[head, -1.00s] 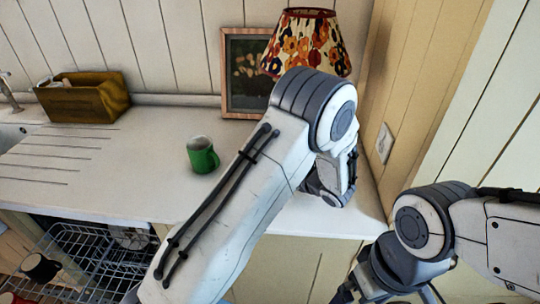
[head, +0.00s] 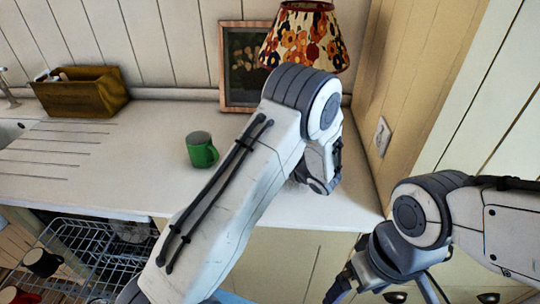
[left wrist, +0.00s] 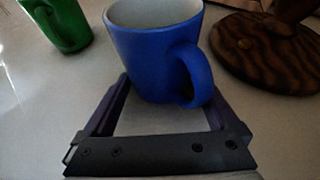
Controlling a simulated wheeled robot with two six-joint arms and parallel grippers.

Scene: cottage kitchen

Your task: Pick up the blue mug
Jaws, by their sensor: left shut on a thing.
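The blue mug (left wrist: 160,55) is upright in the left wrist view, its handle turned toward the camera and to the right. My left gripper (left wrist: 162,92) has one finger on each side of the mug and is shut on it. I cannot tell whether the mug's base touches the counter. In the head view the mug and the left fingers are hidden behind my left arm. My right gripper (head: 345,287) is partly in the head view at the bottom; its fingers are not clear.
A green mug (head: 202,150) stands on the white counter (head: 120,180), left of the blue one. A lamp's dark wooden base (left wrist: 268,50) is close on the right. A picture frame (head: 229,75) leans behind. An open dish rack (head: 95,245) is below the counter.

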